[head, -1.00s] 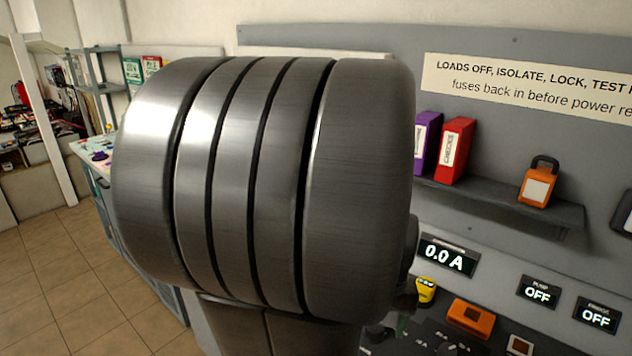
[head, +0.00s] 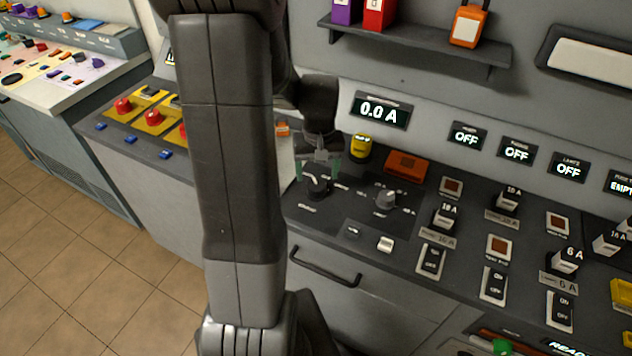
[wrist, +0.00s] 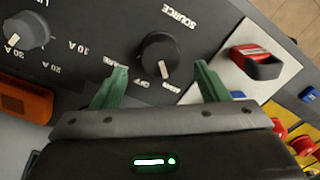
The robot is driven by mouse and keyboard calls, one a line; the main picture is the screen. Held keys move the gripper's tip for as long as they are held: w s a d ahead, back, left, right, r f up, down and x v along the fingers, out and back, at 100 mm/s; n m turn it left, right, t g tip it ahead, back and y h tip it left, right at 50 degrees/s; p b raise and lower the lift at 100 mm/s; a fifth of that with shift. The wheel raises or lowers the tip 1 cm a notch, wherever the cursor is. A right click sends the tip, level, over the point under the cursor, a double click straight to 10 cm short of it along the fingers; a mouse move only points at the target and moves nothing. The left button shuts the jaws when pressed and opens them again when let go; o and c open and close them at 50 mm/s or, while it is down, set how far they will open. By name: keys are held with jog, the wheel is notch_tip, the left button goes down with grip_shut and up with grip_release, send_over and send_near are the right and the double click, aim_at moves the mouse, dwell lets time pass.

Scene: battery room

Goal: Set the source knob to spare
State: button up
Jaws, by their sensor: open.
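The source knob (wrist: 158,58) is a round black knob with a pale pointer, under the word SOURCE, which appears upside down in the wrist view. Its pointer aims at the lower edge of that picture, toward the label right of OFF; the small labels are hard to read. The knob also shows in the head view (head: 318,187) at the panel's left end. My gripper (wrist: 159,66) is open and empty, with one green finger on each side of the knob in the picture. In the head view my gripper (head: 320,168) is just above the knob. Contact cannot be told.
A second, grey knob (head: 386,199) with amp markings sits to the right. An orange block (head: 407,166) and a yellow item (head: 360,147) stand behind. A red-handled switch (wrist: 257,62) is close beside the source knob. A drawer handle (head: 325,266) juts from the front.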

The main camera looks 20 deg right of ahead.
aim_at(317, 184)
jog(key=shift+f, duration=2.3)
jog(key=c, duration=1)
